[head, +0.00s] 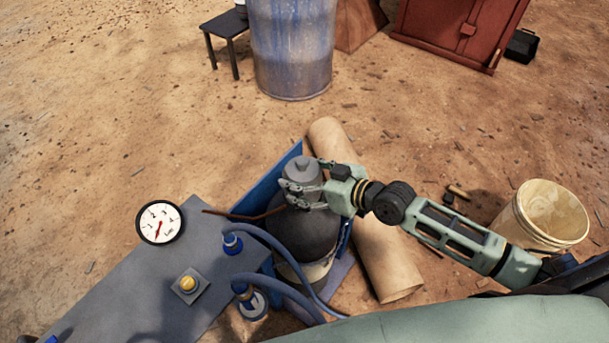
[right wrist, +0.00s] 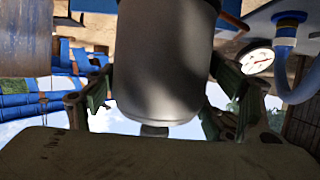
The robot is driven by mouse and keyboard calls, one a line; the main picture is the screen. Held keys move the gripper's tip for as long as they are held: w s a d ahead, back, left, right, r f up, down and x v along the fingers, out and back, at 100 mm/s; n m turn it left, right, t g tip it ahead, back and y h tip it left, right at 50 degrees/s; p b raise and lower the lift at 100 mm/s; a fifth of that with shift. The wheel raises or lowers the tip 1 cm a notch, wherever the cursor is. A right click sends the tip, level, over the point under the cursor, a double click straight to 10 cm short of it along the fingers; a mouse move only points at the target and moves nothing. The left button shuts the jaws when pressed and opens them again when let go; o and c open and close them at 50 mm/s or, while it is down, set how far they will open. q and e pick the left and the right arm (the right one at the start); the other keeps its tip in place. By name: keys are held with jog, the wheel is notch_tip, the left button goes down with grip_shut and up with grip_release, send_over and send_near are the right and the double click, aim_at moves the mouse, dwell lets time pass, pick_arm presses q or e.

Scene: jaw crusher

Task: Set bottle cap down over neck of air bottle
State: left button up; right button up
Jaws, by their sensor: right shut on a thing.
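The bottle cap (head: 302,170) is a grey cylinder with a small knob on its top. My right gripper (head: 304,181) is shut on the cap's sides and holds it upright at the top of the air bottle (head: 298,232). The bottle is dark grey with a pale band lower down. Its neck is hidden by the cap and fingers, and I cannot tell whether the cap is seated or just above. In the right wrist view the cap (right wrist: 165,65) fills the middle between the two fingers (right wrist: 160,98), knob pointing down in the picture. My left gripper is out of view.
A blue rack (head: 262,185) surrounds the bottle. A grey panel (head: 130,285) with a gauge (head: 160,222) and yellow button (head: 188,284) lies left. Blue hoses (head: 275,243) run close in front. A cardboard tube (head: 375,245) and a cream bucket (head: 545,215) are right.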

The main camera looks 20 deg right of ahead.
jog(key=o, duration=1.5)
jog(key=shift+f, duration=0.1)
jog(key=v, duration=1.2)
